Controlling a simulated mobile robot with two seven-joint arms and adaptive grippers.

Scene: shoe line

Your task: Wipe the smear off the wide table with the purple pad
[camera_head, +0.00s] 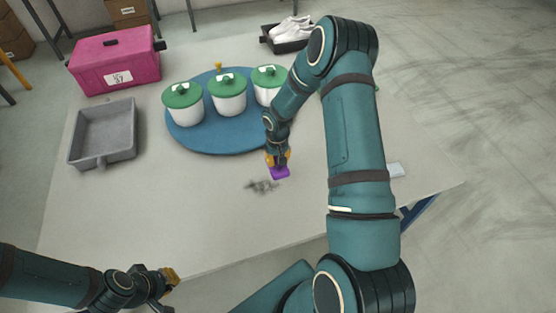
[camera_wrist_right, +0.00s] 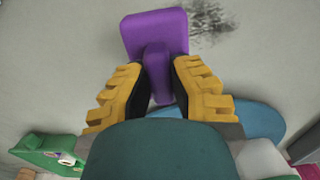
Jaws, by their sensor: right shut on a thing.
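The purple pad (camera_head: 279,173) is in my right gripper (camera_head: 278,158), just beside the smear. The right wrist view shows the pad (camera_wrist_right: 154,33) with its handle between the yellow fingers of the right gripper (camera_wrist_right: 160,85). The smear (camera_head: 262,186) is a dark grey patch on the wide table (camera_head: 215,200); it also shows in the right wrist view (camera_wrist_right: 207,20), at the pad's right edge. I cannot tell whether the pad touches the table. My left gripper (camera_head: 172,277) is over the front left edge, empty; its opening is unclear.
A blue round mat (camera_head: 190,143) bears white pots with green lids (camera_head: 228,95) behind the right gripper. A grey tray (camera_head: 132,150) and a pink box (camera_head: 116,60) stand at the left. White shoes (camera_head: 288,30) sit in a dark tray at the back. The front left table is clear.

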